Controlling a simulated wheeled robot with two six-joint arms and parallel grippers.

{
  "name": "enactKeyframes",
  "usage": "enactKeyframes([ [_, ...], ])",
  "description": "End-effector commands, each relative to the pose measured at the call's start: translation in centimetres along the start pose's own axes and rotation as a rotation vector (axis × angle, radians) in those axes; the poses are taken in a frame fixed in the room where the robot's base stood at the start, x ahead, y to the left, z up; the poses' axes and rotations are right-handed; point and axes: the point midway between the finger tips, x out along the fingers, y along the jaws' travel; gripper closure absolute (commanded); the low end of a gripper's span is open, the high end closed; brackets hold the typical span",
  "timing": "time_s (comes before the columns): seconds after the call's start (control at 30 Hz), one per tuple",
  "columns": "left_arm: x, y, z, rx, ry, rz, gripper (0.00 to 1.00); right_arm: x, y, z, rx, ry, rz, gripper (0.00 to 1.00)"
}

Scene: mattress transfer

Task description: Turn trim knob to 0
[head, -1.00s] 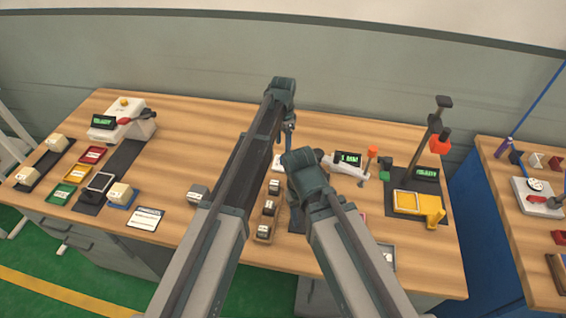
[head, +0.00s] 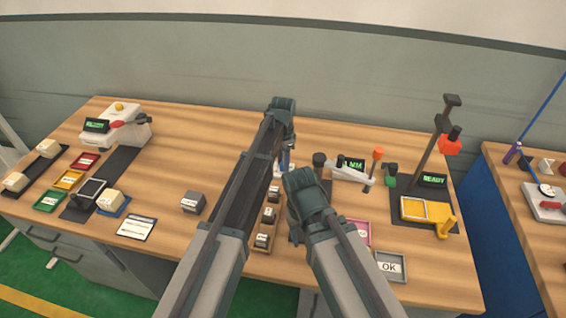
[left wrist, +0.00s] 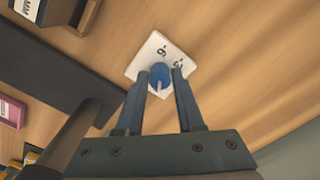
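The trim knob (left wrist: 160,74) is a short blue cylinder with a pale pointer mark. It sits on a white square plate (left wrist: 152,49) with dark markings; the fingers cover part of the plate and I cannot read the setting. My left gripper (left wrist: 160,72) has one finger on each side of the knob, with narrow gaps seeming to show, so it looks open around it. In the head view my left gripper (head: 287,146) points down over the back middle of the table, and my arm hides most of the plate. My right gripper is mostly hidden behind its wrist, low over the table.
Beside my right wrist stand a black knob (head: 319,160), a device with a green display (head: 351,163) and an orange-topped lever (head: 377,154). A wooden tray of small blocks (head: 267,228) lies between my arms. A yellow fixture (head: 428,212) stands at right.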

Motion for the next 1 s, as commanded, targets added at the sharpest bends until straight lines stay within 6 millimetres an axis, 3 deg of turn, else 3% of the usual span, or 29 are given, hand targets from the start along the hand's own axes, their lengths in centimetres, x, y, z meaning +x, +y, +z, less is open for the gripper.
enactKeyframes([
  [0.03, 0.0, 0.0, 0.0, 0.0, 0.0, 0.0, 0.74, 0.0, 0.0, 0.0, 0.0, 0.0, 0.0, 0.45],
  [0.2, 0.0, 0.0, 0.0, 0.0, 0.0, 0.0, 1.0, 0.0, 0.0, 0.0, 0.0, 0.0, 0.0, 0.45],
  [0.67, 0.01, 0.0, 0.0, -0.073, 0.0, 0.0, 1.0, 0.01, 0.0, 0.0, 0.0, 0.0, 0.0, 0.45],
  [1.0, 0.01, 0.01, 0.0, -0.353, 0.0, 0.0, 1.0, 0.01, 0.0, 0.0, 0.0, 0.0, 0.0, 0.45],
])
